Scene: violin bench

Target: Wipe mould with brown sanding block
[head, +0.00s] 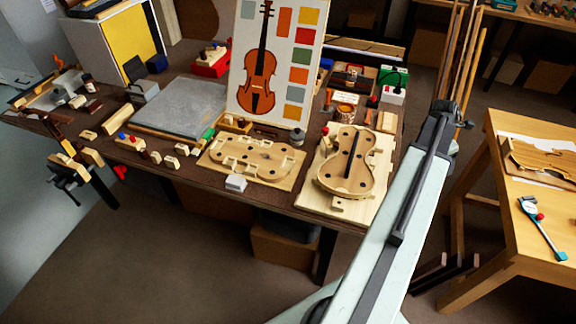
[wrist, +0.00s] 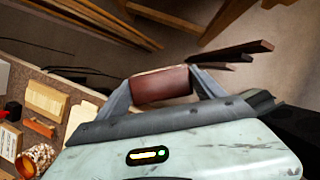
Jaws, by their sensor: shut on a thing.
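In the wrist view my gripper (wrist: 162,86) is shut on the brown sanding block (wrist: 160,88), a reddish-brown piece held crosswise between the two grey fingers. In the head view my arm reaches up past the bench's right end, and the block cannot be made out there. Two violin-shaped wooden forms lie on the bench: a flat pale one with holes (head: 247,152), and a thicker one on a board (head: 335,172) with a dark strip down its middle. I cannot tell which is the mould. My gripper is apart from both, to their right.
The dark bench (head: 225,197) carries a grey slab (head: 180,107), a violin chart (head: 299,35), a glass jar (head: 346,111) and several small blocks. A light wood table (head: 490,235) stands right. Tall wooden strips (head: 474,60) rise behind my arm. Open floor lies in front.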

